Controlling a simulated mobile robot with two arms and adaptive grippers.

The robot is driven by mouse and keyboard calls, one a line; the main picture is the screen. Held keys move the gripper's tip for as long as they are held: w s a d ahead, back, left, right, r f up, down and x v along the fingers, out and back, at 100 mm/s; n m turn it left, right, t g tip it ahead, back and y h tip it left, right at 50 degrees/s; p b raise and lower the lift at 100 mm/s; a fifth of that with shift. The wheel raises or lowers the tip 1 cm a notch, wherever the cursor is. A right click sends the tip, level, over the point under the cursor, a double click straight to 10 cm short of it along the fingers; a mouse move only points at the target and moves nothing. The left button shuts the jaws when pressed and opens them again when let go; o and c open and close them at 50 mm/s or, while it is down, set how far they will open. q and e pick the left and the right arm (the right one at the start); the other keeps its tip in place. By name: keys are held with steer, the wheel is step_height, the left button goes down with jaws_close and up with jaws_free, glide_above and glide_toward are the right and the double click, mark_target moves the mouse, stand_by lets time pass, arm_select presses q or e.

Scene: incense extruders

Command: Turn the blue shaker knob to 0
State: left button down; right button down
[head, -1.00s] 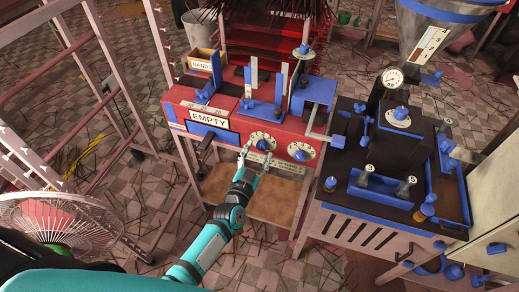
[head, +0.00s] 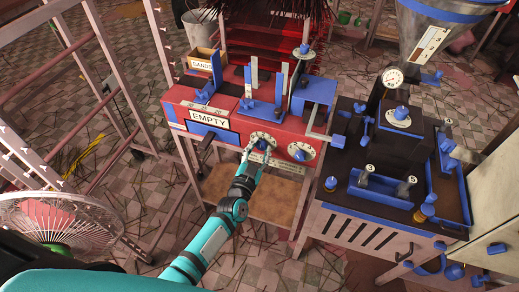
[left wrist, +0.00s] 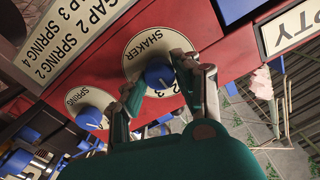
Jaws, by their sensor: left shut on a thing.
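The blue shaker knob (left wrist: 159,76) sits at the centre of a round cream dial (left wrist: 147,45) labelled SHAKER on the red machine panel. Numbers 2 and 3 show on the dial's lower part; the rest of the scale is hidden by my fingers, and I cannot read the knob's setting. My left gripper (left wrist: 160,84) has one finger on each side of the knob and is shut on it. In the head view my left gripper (head: 257,152) reaches up to the left dial, partly covering it. My right gripper is not in view.
The similar SPRING dial, with its own blue knob (left wrist: 89,117), is close beside the shaker dial. An EMPTY sign (head: 208,119) is on the panel's left. A dark machine (head: 390,170) with blue fittings stands right, and a fan (head: 55,225) at lower left.

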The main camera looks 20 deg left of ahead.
arm_select(q)
steer(key=shift+n, duration=0.3)
steer(key=n, duration=0.2)
steer(key=shift+n, duration=0.3)
steer(key=n, duration=0.3)
steer(key=shift+n, duration=0.3)
steer(key=n+b, duration=0.1)
steer(key=n, duration=0.2)
steer(key=shift+n, duration=0.3)
steer(key=shift+n+b, duration=0.4)
steer(key=shift+n, duration=1.4)
steer(key=c, duration=1)
jaws_free()
steer(key=shift+o, duration=0.2)
